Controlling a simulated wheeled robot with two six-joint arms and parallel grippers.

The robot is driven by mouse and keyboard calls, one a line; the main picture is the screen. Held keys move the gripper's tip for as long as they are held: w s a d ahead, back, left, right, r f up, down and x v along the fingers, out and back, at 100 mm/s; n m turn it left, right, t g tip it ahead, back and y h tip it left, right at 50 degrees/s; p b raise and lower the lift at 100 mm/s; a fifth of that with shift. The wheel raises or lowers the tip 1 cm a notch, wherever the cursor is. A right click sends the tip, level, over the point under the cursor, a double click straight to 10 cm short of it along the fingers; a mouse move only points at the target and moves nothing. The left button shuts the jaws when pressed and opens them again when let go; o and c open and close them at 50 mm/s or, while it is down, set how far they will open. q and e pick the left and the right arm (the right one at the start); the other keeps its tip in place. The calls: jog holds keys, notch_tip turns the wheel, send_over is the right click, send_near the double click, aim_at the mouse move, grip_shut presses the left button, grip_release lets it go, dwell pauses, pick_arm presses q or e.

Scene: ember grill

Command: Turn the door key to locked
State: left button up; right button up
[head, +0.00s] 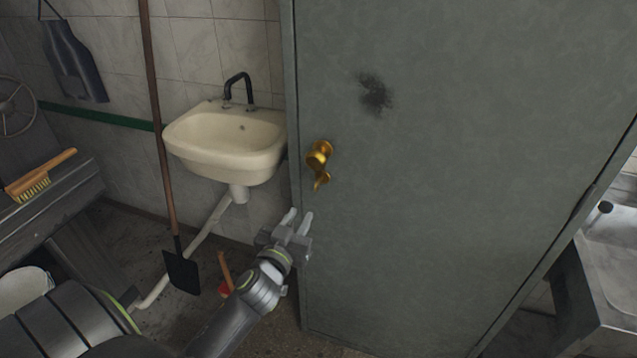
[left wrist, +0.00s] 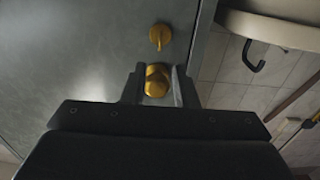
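The grey-green door (head: 450,150) carries a round brass knob (head: 319,155) near its left edge. Just below the knob is the brass key (head: 321,180), its flat bow hanging roughly downward. My left gripper (head: 298,217) is open and empty, below and left of the key, apart from both brass parts. In the left wrist view, where the scene appears upside down, the key (left wrist: 160,36) shows beyond the fingertips. The knob (left wrist: 156,80) appears between the two fingers. My right gripper is not in view.
A cream sink (head: 228,140) with a black tap is on the tiled wall left of the door. A long-handled shovel (head: 181,270) leans beside it. A brush (head: 40,176) lies on a dark bench at left. A metal basin (head: 612,235) stands at right.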

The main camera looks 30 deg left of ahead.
aim_at(318, 185)
pick_arm(q)
jog(key=p+x, duration=0.1)
jog(key=x, duration=1.2)
jog(key=shift+a, duration=0.15)
grip_shut()
